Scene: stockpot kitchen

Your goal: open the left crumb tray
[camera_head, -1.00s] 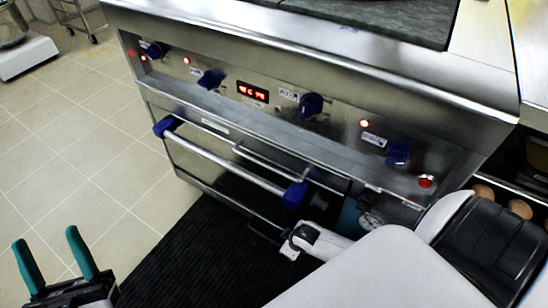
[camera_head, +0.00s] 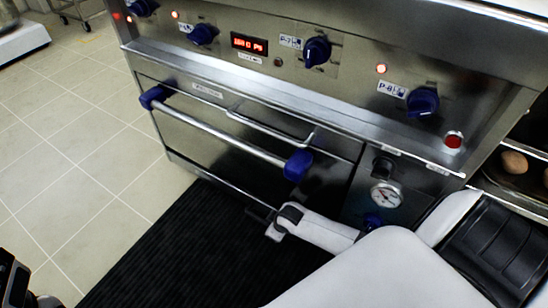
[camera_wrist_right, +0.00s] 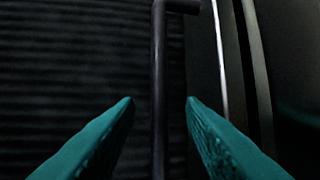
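The oven's lower front (camera_head: 190,168) stands above a black ribbed mat (camera_head: 185,250). I cannot make out the left crumb tray's front clearly; it is dark and partly hidden by my right arm. In the right wrist view a dark bent bar handle (camera_wrist_right: 160,90) runs upright between the teal fingers of my right gripper (camera_wrist_right: 160,102). Those fingers are open, with a gap on each side of the bar. In the head view my right wrist is low near the oven's foot, and its fingers are not clear. My left gripper (camera_head: 14,285) shows only its dark body at the lower left corner.
A door handle with blue ends (camera_head: 225,135) crosses the oven front, with a thinner rail (camera_head: 270,125) above it. A round gauge (camera_head: 386,195) sits to its right. Blue knobs (camera_head: 317,51) line the panel. Tiled floor (camera_head: 75,150) at left is clear.

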